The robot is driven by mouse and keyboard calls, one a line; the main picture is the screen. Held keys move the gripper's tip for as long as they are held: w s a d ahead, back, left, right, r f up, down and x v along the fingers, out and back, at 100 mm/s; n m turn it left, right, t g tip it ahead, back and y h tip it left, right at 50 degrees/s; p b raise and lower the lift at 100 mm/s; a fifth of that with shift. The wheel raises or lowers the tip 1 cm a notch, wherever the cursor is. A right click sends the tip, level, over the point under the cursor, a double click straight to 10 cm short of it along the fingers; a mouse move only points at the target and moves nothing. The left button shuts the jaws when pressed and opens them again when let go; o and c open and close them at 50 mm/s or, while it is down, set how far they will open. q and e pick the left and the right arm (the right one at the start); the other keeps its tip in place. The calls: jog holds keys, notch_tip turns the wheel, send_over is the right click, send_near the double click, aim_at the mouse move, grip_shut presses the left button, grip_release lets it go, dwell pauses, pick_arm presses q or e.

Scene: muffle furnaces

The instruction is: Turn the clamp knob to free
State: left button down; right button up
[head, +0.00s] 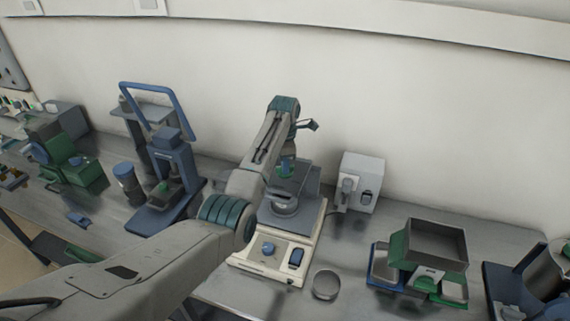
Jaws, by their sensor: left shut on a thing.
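A cream machine (266,258) stands on the bench in the middle of the head view, with a blue knob and a blue switch on its front panel. A dark grey upper part (308,180) sits on it. A small green clamp knob (287,172) shows at the top of that part. My left arm reaches over the machine from the lower left. My left gripper (288,160) points down at the clamp knob and is shut on it. The fingertips are small here and partly hidden by my arm, so the knob's turn angle cannot be read. My right gripper is out of view.
A blue-framed press (172,165) stands to the left, with a blue cylinder (128,183) beside it. A pale box (360,182) stands behind right. A round metal ring (326,284) lies in front right. Green and grey trays (436,243) stand further right.

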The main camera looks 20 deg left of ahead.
pick_arm(q)
jog(key=shift+r, duration=0.1)
dwell(0.3)
jog(key=c, duration=1.4)
grip_release()
jog(key=shift+c, duration=0.2)
notch_tip(320, 180, up, 8)
jog(key=b, duration=0.4)
notch_tip(320, 180, up, 3)
jog(key=p, duration=0.2)
jog(key=shift+p, duration=0.35)
jog(key=shift+f, duration=0.3)
